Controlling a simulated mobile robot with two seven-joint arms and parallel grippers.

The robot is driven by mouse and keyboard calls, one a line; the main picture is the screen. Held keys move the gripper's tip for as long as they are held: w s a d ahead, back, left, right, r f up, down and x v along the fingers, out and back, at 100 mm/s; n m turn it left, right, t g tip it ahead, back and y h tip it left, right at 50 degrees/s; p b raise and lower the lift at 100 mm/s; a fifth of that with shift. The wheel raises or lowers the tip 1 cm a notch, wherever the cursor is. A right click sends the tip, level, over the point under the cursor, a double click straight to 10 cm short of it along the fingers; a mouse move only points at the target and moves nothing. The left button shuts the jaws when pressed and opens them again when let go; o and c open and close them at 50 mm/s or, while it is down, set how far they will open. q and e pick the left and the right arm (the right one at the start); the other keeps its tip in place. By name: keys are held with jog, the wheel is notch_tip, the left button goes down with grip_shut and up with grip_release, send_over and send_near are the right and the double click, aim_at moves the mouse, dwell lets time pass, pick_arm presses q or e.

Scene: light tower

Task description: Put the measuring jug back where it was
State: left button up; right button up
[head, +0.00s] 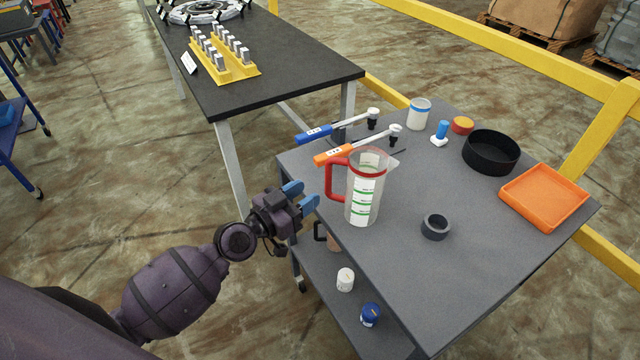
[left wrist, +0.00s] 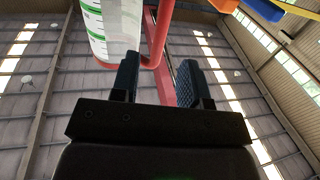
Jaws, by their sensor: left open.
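The measuring jug (head: 366,196) is clear with a red handle (head: 331,180) and green-marked white scale. It stands upright on the grey cart top near its left edge, handle facing left. My left gripper (head: 304,195) is open and empty, just left of the handle and apart from it in the head view. In the left wrist view the jug (left wrist: 109,30) is at the upper left, and its red handle runs up beyond and between the open fingers of my left gripper (left wrist: 157,68). My right gripper is not in view.
Blue and orange torque wrenches (head: 333,154) lie behind the jug. A dark ring (head: 436,227), black round bin (head: 490,153), orange tray (head: 543,198) and white jar (head: 419,114) stand on the cart (head: 480,290). A lower shelf holds small containers (head: 345,279). The cart's front is clear.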

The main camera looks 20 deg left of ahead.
pick_arm(q)
jog(key=s+a+f+n+g+y, duration=0.2)
jog(key=s+a+f+y, duration=0.1)
jog(key=s+f, duration=0.5)
jog(key=s+a+f+n+g+y, duration=0.2)
jog(key=s+f+y, duration=0.3)
jog(key=s+f, duration=0.4)
jog(key=s+a+g, duration=0.1)
jog(key=s, duration=0.4)
jog(key=shift+b, duration=0.35)
jog(key=shift+w+d, duration=0.1)
jog(key=shift+d, duration=0.05)
